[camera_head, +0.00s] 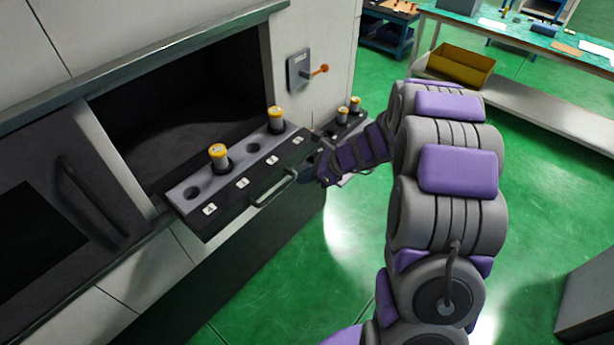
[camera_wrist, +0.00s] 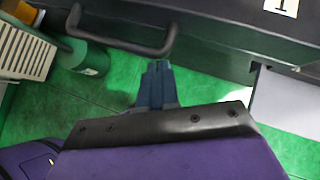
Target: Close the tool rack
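The tool rack (camera_head: 240,190) is a dark drawer with a grey top, pulled out from the machine's dark opening. Two yellow-capped tools (camera_head: 218,157) stand upright in its holes, and other holes are empty. Its front has numbered labels and a bar handle (camera_head: 273,188), which also shows in the wrist view (camera_wrist: 122,47). My gripper (camera_head: 308,178) is at the rack's front, just right of the handle. In the wrist view my gripper's fingers (camera_wrist: 157,75) are together with nothing visible between them, apart from the handle and below the rack front.
Two more yellow-capped tools (camera_head: 348,108) stand on a dark part beyond my wrist. A switch with an orange knob (camera_head: 318,70) is on the machine wall. A bench with a yellow bin (camera_head: 460,66) stands at the back right.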

